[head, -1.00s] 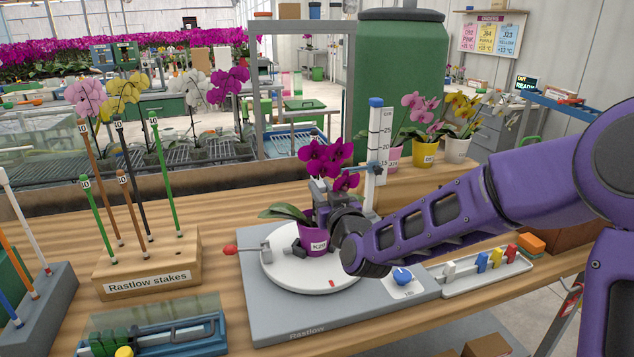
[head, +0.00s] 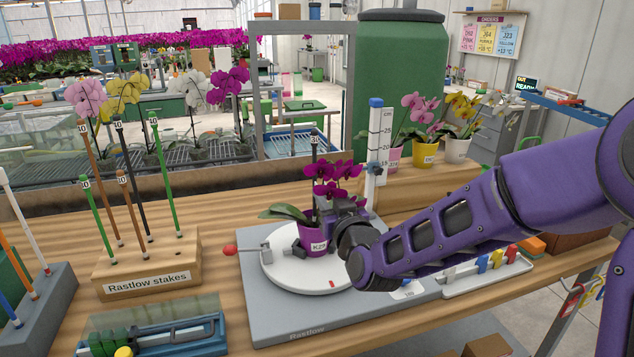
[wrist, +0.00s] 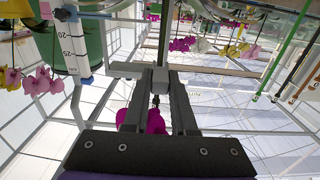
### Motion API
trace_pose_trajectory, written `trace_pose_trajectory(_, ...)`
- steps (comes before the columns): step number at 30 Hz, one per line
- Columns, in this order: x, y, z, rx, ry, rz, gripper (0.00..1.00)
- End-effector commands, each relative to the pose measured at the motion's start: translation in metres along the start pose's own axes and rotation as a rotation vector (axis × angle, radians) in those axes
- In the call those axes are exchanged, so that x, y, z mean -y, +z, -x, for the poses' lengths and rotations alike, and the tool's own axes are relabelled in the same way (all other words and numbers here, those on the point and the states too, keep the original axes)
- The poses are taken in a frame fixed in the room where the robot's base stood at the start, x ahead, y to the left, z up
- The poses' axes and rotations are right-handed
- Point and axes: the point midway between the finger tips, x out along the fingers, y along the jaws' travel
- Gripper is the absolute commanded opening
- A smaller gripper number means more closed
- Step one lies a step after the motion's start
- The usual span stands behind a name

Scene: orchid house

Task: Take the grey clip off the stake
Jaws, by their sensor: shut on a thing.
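The potted orchid has magenta flowers (head: 340,172) and a purple pot (head: 313,240) labelled K29. A dark stake (head: 314,150) with a tag reading 31 rises behind the flowers. My gripper (head: 338,213) is beside the plant, just right of the stake and below the flowers. In the wrist view my gripper (wrist: 158,82) is shut on a small grey block, the grey clip (wrist: 160,76). Magenta petals (wrist: 153,120) show between the fingers there. The gripper hides the clip in the head view, and I cannot tell whether it still touches the stake.
The pot stands on a white turntable (head: 285,275) on a grey base (head: 262,318). A white height scale (head: 374,150) stands close behind my gripper. A tray (head: 492,277) of coloured clips lies to the right. A wooden stake block (head: 150,272) stands at left.

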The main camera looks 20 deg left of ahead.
Motion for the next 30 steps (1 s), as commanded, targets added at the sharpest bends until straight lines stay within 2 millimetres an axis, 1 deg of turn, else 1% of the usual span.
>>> trace_pose_trajectory(30,0.000,0.000,0.031,0.001,0.000,0.001,0.00)
